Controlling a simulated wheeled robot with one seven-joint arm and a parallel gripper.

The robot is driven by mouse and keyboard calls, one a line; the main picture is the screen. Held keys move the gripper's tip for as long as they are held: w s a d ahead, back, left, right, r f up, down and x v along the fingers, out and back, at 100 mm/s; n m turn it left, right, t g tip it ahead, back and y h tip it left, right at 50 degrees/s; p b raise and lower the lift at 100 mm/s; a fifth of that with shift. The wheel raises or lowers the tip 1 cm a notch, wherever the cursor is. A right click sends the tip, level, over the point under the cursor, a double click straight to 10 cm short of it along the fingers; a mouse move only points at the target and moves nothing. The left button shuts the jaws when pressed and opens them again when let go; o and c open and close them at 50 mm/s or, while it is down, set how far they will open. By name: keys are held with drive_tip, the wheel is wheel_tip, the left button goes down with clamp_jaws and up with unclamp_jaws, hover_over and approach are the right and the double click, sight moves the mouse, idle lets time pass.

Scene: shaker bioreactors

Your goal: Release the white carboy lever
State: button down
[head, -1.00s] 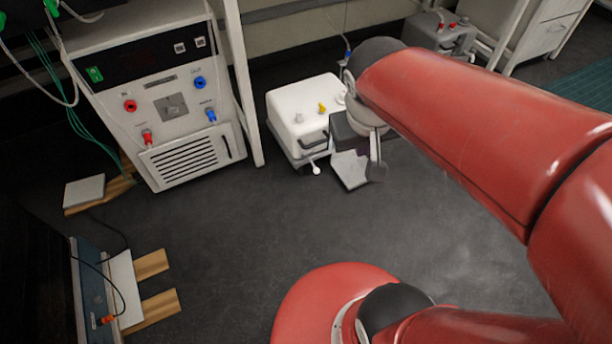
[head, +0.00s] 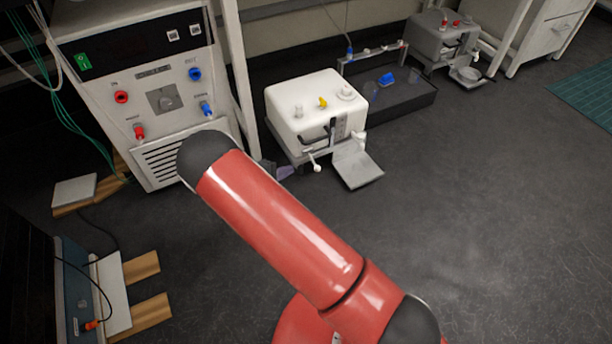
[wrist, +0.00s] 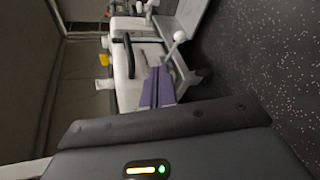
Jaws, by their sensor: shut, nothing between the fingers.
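The white carboy (head: 312,108) stands on a low metal stand on the floor, with a yellow cap and a black handle on its front. A lever with a white ball end (head: 317,167) sticks out low at its front; the ball shows in the wrist view (wrist: 179,36). My gripper (head: 287,172) is low by the carboy's left front, mostly hidden behind my arm. Its purple fingers (wrist: 158,86) are shut and empty in the wrist view, just short of the lever. I cannot tell whether they touch it.
A grey plate (head: 357,165) sits before the carboy. A dark tray (head: 410,103) with a blue item lies behind it to the right, and a grey carboy (head: 440,38) stands farther back. A chiller unit (head: 150,75) stands at left. The floor at right is clear.

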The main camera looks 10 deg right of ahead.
drive_tip(key=a+f+n+t+y, duration=0.1)
drive_tip(key=a+f+n+t, duration=0.1)
drive_tip(key=f, duration=0.5)
drive_tip(key=shift+a+f+n+t, duration=0.4)
drive_tip(key=shift+a+n, duration=0.1)
drive_tip(key=shift+b, duration=0.3)
approach(313, 162)
drive_tip(key=w+d+f, duration=0.3)
drive_tip(key=w, duration=0.1)
drive_tip(key=shift+d+f+b, duration=0.35)
drive_tip(key=shift+d+b, duration=0.05)
